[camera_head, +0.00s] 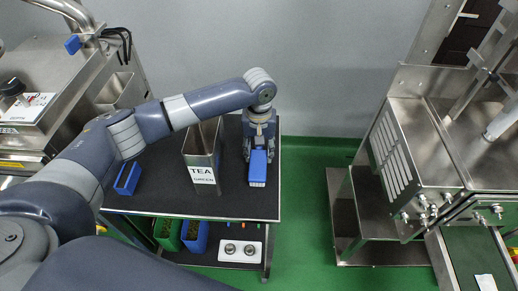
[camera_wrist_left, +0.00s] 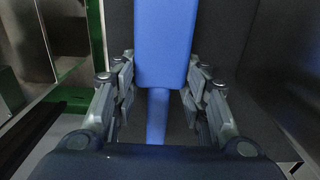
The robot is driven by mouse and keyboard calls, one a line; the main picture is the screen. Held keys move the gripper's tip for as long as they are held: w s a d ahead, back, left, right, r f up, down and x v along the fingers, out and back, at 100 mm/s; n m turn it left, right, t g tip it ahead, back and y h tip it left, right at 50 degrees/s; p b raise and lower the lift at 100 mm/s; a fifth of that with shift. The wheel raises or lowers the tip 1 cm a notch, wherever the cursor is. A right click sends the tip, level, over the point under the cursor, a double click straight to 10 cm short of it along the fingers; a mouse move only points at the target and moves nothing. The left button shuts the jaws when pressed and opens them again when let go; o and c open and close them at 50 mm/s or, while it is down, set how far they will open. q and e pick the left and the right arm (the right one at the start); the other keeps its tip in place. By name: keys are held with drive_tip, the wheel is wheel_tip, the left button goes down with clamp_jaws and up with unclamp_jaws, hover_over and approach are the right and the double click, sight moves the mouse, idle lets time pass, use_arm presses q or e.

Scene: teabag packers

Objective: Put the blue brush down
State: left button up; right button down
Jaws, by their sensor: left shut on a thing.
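The blue brush (camera_head: 258,167) is at the right part of the dark cart top (camera_head: 235,207), with pale bristles at its near end. My left gripper (camera_head: 259,143) is above its far end and shut on it. In the left wrist view the brush (camera_wrist_left: 164,45) runs up from between the fingers of the left gripper (camera_wrist_left: 156,95), which hold its narrower handle. Whether the brush touches the cart top cannot be told. My right gripper is not in view.
A metal tin labelled TEA GREEN (camera_head: 203,160) stands left of the brush. A small blue bin (camera_head: 127,178) is at the cart's left. Green and blue bins and a white tray (camera_head: 240,251) are on the lower shelf. A steel machine (camera_head: 400,150) stands at the right.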

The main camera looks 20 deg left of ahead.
sight(259, 151)
use_arm(q)
drive_tip(key=o, duration=1)
drive_tip(key=shift+f, duration=0.1)
drive_tip(key=shift+c, duration=0.2)
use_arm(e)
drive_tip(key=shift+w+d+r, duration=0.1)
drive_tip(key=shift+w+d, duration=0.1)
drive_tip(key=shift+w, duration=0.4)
use_arm(q)
wheel_tip(259, 151, up, 12)
drive_tip(key=b, duration=0.1)
drive_tip(key=shift+r+b, duration=0.2)
drive_tip(key=shift+b, duration=0.2)
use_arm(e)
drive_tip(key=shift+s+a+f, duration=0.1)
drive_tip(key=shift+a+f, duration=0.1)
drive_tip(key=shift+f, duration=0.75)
use_arm(q)
drive_tip(key=shift+f, duration=0.1)
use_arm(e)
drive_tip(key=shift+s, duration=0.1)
